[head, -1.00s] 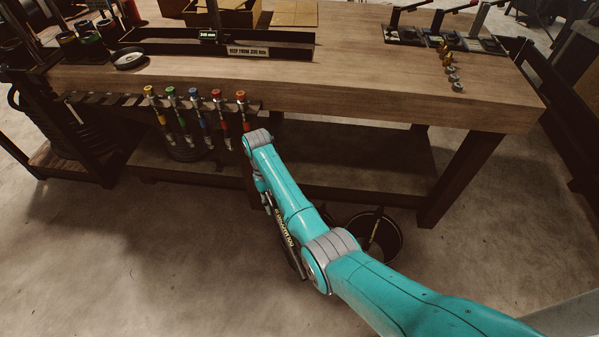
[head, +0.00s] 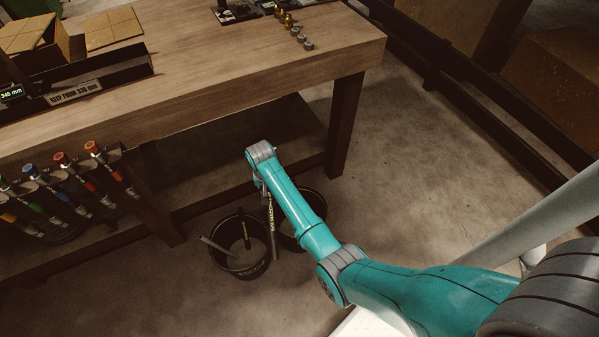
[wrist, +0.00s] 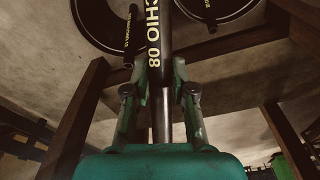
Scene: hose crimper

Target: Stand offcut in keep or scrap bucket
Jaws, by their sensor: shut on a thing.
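The offcut, a black hose with yellow lettering (head: 272,226), hangs about upright below my wrist in the head view. My gripper (wrist: 160,88) is shut on the offcut (wrist: 158,45) in the wrist view, a finger on each side. The hose runs out of the top of that view. One bucket (head: 221,257), dark and round, stands left of the offcut, with a black piece and a pale piece in it. A second dark bucket (head: 321,203) stands to the right, partly hidden by my arm. I cannot read which bucket is keep or scrap. The offcut's lower end appears beside or between the buckets.
The workbench (head: 220,85) stands over the buckets, with its leg (head: 344,125) and lower shelf (head: 240,140) close behind. A sign on the bench reads keep from 330 mm (head: 75,93), beside a 345 mm display (head: 11,93). Floor to the right is clear.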

